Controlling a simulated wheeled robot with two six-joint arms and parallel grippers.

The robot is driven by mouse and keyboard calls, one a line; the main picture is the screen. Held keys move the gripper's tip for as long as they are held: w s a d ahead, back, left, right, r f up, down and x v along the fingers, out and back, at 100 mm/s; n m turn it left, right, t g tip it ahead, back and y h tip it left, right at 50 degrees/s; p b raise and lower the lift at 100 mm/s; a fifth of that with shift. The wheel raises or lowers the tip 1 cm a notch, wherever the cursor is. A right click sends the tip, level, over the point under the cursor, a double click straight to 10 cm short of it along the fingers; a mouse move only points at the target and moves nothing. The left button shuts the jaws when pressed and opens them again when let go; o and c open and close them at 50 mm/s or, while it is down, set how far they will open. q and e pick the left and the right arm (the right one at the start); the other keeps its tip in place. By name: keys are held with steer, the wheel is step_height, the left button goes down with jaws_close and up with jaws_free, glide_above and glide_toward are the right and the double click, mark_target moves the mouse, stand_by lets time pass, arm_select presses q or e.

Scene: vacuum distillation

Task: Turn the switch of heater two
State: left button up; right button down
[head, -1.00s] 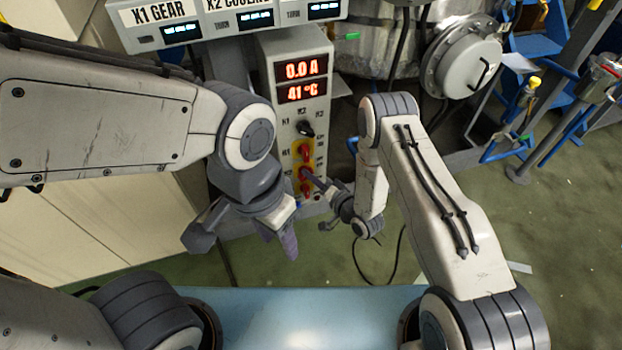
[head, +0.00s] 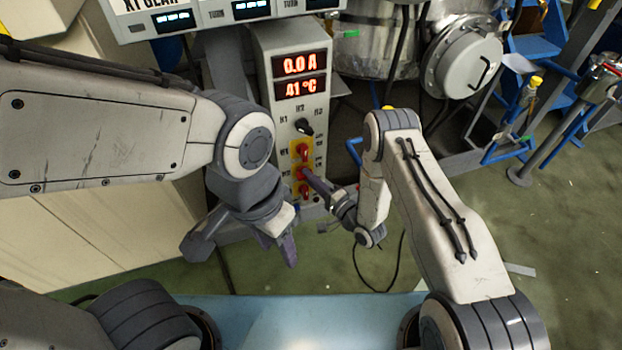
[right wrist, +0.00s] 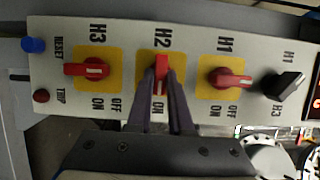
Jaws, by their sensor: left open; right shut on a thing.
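The switch of heater two, H2 (right wrist: 162,68), is a red knob on a yellow plate, in the middle of three. My right gripper (right wrist: 162,85) is shut on it, one finger on each side. Its handle stands upright in the right wrist view, its white mark toward the ON label, while the H1 switch (right wrist: 232,78) and H3 switch (right wrist: 88,70) lie crosswise. The fingers hide part of the H2 labels. In the head view my right gripper (head: 312,178) reaches the panel (head: 292,105) from the right. My left gripper (head: 240,248) is open and empty, lower left of the switches.
A black selector knob (right wrist: 288,86) sits beside H1. A blue button (right wrist: 33,45) and a dark red button (right wrist: 41,96) are at the panel's other end. Red displays (head: 300,76) read 0.0 A and 41 °C. A metal vessel (head: 375,45) stands behind right.

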steer(key=shift+w+r, duration=0.1)
steer(key=shift+w, duration=0.1)
steer(key=c, duration=0.8)
jaws_free()
steer(key=shift+r, duration=0.1)
steer(key=v, duration=0.7)
steer(key=p+v, duration=0.1)
steer(key=v, duration=0.2)
steer(key=shift+s+d+f, duration=0.15)
steer(key=shift+s+f, duration=0.15)
steer(key=shift+s, duration=0.05)
